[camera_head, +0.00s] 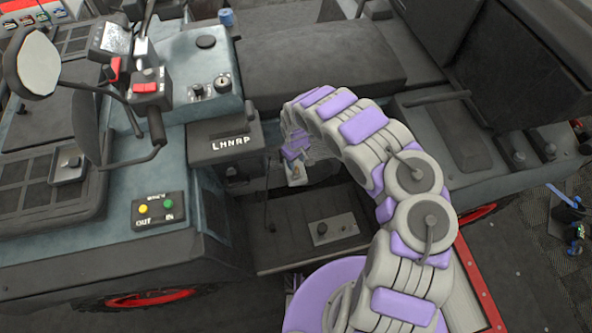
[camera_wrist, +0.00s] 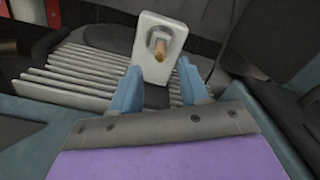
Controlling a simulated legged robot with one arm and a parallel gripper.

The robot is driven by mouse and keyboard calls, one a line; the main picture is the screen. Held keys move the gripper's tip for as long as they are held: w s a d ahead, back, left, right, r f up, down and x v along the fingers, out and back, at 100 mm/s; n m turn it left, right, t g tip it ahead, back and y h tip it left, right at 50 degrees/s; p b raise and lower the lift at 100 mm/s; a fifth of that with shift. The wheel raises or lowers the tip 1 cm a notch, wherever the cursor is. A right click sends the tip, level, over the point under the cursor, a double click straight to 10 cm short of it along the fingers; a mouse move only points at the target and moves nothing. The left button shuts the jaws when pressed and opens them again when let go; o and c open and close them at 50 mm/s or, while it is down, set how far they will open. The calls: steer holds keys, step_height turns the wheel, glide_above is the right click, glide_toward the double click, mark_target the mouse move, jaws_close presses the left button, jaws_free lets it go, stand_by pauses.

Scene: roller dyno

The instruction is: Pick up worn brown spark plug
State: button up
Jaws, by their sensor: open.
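In the wrist view, a small brown-orange piece (camera_wrist: 160,49), which looks like the worn spark plug, sticks out of a pale rectangular block (camera_wrist: 153,22). My gripper (camera_wrist: 159,72) is open, with its two blue fingers apart on either side of the block's lower part. The brown piece lies just beyond the fingertips, roughly centred between them. I cannot tell whether the fingers touch the block. In the head view, my gripper (camera_head: 295,168) is small and reaches down beside the vehicle's grey-blue body; the plug cannot be made out there.
Grey ribbed fins (camera_wrist: 75,75) lie behind the block in the wrist view. In the head view, a console with the LMNRP plate (camera_head: 230,142) stands close left of my gripper. A black seat (camera_head: 320,62) lies behind, and a footwell floor (camera_head: 310,230) is below.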

mark_target(296, 167)
steer(key=f, duration=0.1)
steer(key=f+b, duration=0.1)
steer(key=f, duration=0.2)
steer(key=shift+s+d+f+b, duration=0.1)
steer(key=shift+s+d+b, duration=0.1)
steer(key=shift+s+b, duration=0.1)
jaws_close()
